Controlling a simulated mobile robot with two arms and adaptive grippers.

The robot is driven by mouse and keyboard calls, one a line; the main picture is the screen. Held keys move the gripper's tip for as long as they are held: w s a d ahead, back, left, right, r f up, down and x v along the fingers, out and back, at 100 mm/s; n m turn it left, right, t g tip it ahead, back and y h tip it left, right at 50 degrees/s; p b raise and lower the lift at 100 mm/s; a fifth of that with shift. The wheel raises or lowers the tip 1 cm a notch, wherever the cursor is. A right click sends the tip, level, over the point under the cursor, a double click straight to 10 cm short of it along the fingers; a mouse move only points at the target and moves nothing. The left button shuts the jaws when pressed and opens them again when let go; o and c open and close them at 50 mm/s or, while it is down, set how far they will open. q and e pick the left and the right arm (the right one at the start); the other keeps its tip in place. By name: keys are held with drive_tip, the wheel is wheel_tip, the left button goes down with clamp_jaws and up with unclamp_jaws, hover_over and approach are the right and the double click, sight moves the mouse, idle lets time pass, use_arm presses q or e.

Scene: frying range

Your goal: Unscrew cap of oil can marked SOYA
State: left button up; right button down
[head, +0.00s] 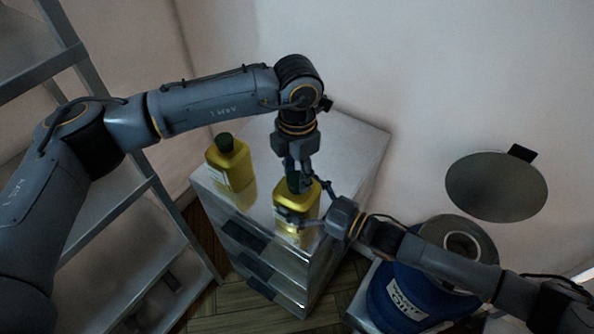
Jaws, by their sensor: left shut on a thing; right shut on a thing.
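A yellow oil can (297,205) with a dark green cap (294,184) stands upright near the front edge of a metal cabinet top. My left gripper (296,176) reaches down from above and is shut on that cap, hiding most of it. My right gripper (306,214) comes in from the right and is shut on the can's body. A second yellow can (231,165) with a dark green cap (224,142) stands to the left, apart from both grippers, with a pale label. I cannot read SOYA on either can.
The metal cabinet (350,140) has free top surface behind and right of the cans. A metal shelf rack (110,215) stands at the left. A blue drum (385,300) stands at the lower right, below a round grey disc (497,186) against the wall.

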use_arm(q)
drive_tip(key=n, duration=1.7)
drive_tip(key=shift+n, duration=0.4)
drive_tip(key=n, duration=0.4)
drive_tip(key=shift+r+n, duration=0.1)
drive_tip(key=shift+n, duration=0.2)
drive_tip(key=shift+r, duration=0.15)
drive_tip(key=shift+r, duration=0.95)
drive_tip(key=shift+r, duration=0.1)
